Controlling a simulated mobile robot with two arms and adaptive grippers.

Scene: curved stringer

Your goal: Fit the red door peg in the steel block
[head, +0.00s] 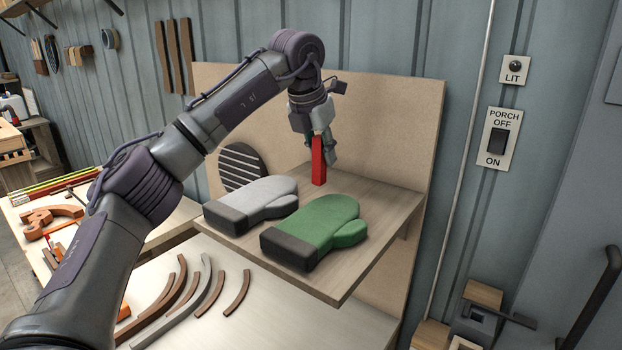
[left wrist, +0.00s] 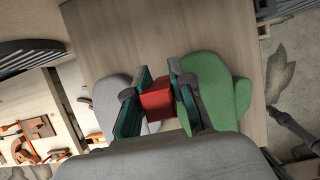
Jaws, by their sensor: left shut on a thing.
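The red door peg (head: 318,162) hangs upright from my left gripper (head: 322,146), above the far part of the wooden shelf. In the left wrist view, the peg's red square end (left wrist: 157,104) shows between the two fingers (left wrist: 158,98), which are shut on it. A grey block with a dark opening (head: 474,327), which looks like the steel block, stands at the lower right in the head view, well away from the peg. A dark bar partly covers it. My right gripper is not in view.
A grey mitt (head: 250,203) and a green mitt (head: 318,232) lie on the shelf (head: 375,225), close to the peg. A striped dark round thing (head: 242,166) leans at the back panel. Curved strips (head: 180,295) lie on the bench below. A dark handle (head: 596,292) juts in at right.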

